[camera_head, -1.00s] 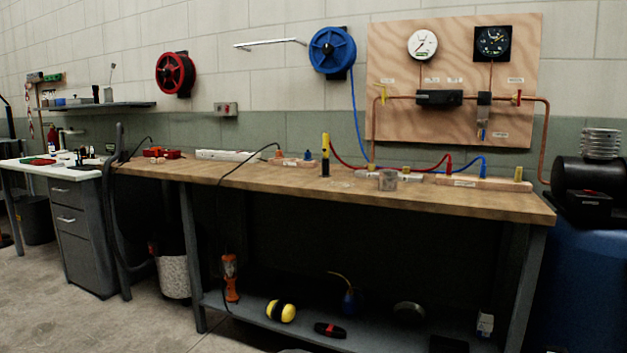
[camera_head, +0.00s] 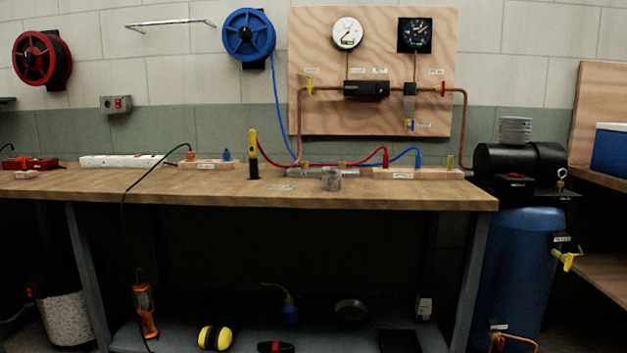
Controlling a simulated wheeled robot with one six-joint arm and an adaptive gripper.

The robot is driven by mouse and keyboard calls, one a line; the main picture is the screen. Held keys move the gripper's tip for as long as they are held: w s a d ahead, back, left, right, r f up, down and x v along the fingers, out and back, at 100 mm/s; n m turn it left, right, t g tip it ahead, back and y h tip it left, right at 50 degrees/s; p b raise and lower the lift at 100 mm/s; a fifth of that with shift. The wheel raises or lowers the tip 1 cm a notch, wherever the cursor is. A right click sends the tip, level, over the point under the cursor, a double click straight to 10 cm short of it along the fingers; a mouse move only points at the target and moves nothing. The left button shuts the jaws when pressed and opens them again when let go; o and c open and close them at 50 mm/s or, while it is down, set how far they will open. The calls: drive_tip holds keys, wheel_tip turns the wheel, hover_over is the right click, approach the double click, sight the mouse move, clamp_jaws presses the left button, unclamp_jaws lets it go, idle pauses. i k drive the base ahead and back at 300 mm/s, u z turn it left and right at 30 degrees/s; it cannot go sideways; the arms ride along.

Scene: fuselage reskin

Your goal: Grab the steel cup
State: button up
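A small grey metal cup (camera_head: 331,179) stands on the wooden workbench (camera_head: 400,195), near its front edge and right of the bench's middle. It looks upright, and its surface is dull and mottled. A grey manifold block lies just behind it. My gripper is not in the head view.
A yellow and black upright tool (camera_head: 253,155) stands left of the cup. Red and blue hoses (camera_head: 340,163) run behind it to a labelled wooden block (camera_head: 417,174). A blue tank with a black compressor (camera_head: 518,245) stands at the bench's right end.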

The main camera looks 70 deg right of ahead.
sight(331, 175)
drive_tip(key=z, duration=0.5)
drive_tip(key=i, duration=0.8)
drive_tip(key=z, duration=0.8)
